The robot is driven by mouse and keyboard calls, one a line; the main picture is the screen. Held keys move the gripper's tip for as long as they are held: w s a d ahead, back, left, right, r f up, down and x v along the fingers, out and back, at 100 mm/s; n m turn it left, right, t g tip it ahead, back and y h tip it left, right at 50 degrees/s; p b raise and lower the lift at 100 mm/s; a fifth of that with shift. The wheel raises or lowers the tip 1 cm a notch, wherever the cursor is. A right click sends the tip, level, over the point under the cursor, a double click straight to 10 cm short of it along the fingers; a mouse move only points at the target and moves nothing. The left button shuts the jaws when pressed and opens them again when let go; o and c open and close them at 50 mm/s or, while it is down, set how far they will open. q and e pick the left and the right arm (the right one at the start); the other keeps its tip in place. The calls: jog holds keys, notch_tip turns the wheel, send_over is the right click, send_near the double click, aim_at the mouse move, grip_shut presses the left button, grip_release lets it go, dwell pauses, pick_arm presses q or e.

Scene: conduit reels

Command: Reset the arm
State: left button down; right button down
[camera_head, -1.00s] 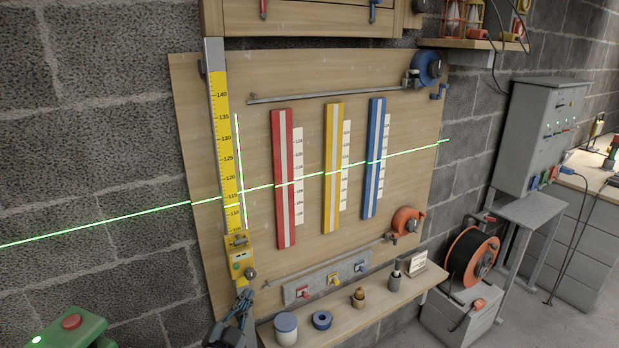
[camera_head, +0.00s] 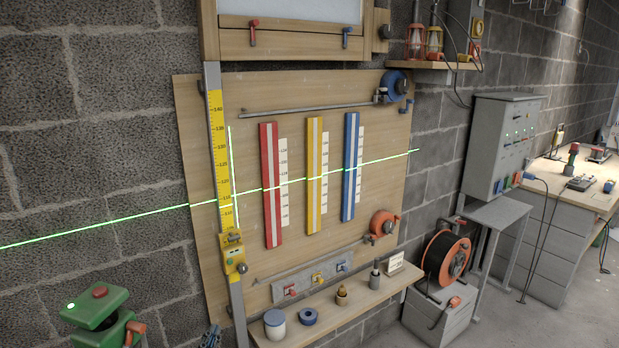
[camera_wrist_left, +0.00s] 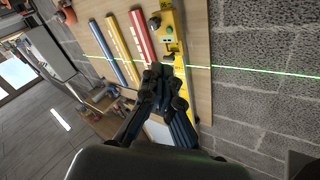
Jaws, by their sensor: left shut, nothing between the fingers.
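My left gripper (camera_head: 211,337) shows only in part at the bottom edge of the head view, below and left of the yellow laser slider (camera_head: 234,258) on its upright rail. In the left wrist view its dark fingers (camera_wrist_left: 158,74) are together with nothing between them. There the yellow slider (camera_wrist_left: 166,27) appears beyond the fingertips, and I see no grip on it. The green laser line crosses the red (camera_head: 270,185), yellow (camera_head: 315,175) and blue (camera_head: 352,167) strips on the wooden board (camera_head: 200,130). My right gripper is in neither view.
A wooden shelf (camera_head: 375,302) below the board holds a white jar (camera_head: 275,325), a blue ring (camera_head: 308,317) and other small items. A green device (camera_head: 95,306) stands at lower left. An orange cable reel (camera_head: 447,258) and grey cabinet (camera_head: 500,145) are at right.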

pick_arm(q)
jog(key=s+a+f+n+g+y, duration=0.2)
jog(key=s+f+n+g, duration=0.15)
jog(key=s, duration=0.45)
jog(key=s+a+f+n+g+y, duration=0.15)
jog(key=s+f+g, duration=0.25)
jog(key=s, duration=0.4)
jog(key=s+d+f+g+h, duration=0.15)
jog(key=s+g, duration=0.25)
jog(key=s, duration=0.6)
jog(key=s+d+g+h, duration=0.2)
jog(key=s+d+g, duration=0.1)
jog(key=s, duration=0.8)
notch_tip(320, 180, down, 26)
jog(key=s+g, duration=0.2)
jog(key=s+a+f, duration=0.2)
jog(key=s+f, duration=1.4)
jog(key=shift+s+a+f+m+g+y, duration=0.2)
jog(key=shift+f+m+g+y, duration=0.1)
jog(key=shift+g, duration=0.15)
jog(key=shift+r, duration=0.1)
